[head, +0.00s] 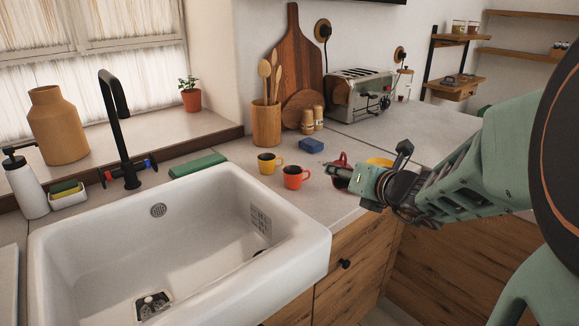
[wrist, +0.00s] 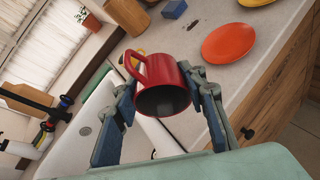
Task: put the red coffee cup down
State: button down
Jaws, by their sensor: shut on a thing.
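The red coffee cup (wrist: 160,72) is between the two fingers of my gripper (wrist: 165,92) in the wrist view, its dark open mouth facing the camera and its handle to the upper left. My gripper is shut on the cup. I cannot tell whether the cup touches the counter (head: 325,203).
An orange plate (wrist: 228,43) and a yellow plate (head: 380,162) lie nearby. A blue block (head: 311,145) and a toaster (head: 358,95) are farther back.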

jog(key=b, duration=0.5)
send_over(321, 207)
jog(key=f, duration=0.6)
jog(key=shift+s+d, duration=0.15)
jog(key=shift+s, duration=0.15)
jog(key=f+b, duration=0.3)
jog(key=shift+w+f, duration=0.2)
jog(key=shift+w, duration=0.05)
jog(key=shift+f+b, duration=0.2)
jog(key=shift+b, duration=0.25)
jog(key=c, duration=1.5)
grip_release()
